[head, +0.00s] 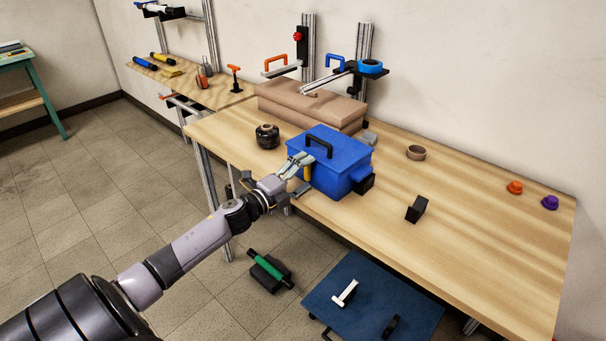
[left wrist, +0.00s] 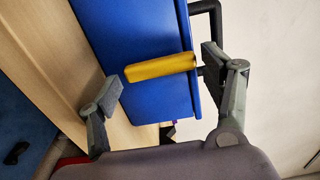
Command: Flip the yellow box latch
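The blue box (head: 343,160) stands on the wooden table, with a black handle (head: 319,144) on its closed-looking lid. The yellow latch (head: 307,174) is on the box's front face, partly hidden by my gripper in the head view. In the left wrist view the yellow latch (left wrist: 161,68) shows as a bar against the blue box (left wrist: 130,30). My left gripper (head: 297,179) is at the front of the box. My right gripper is not in view.
A dark round object (head: 267,136) stands left of the box, and cardboard boxes (head: 312,104) lie behind it. The table's right part (head: 480,230) is mostly clear.

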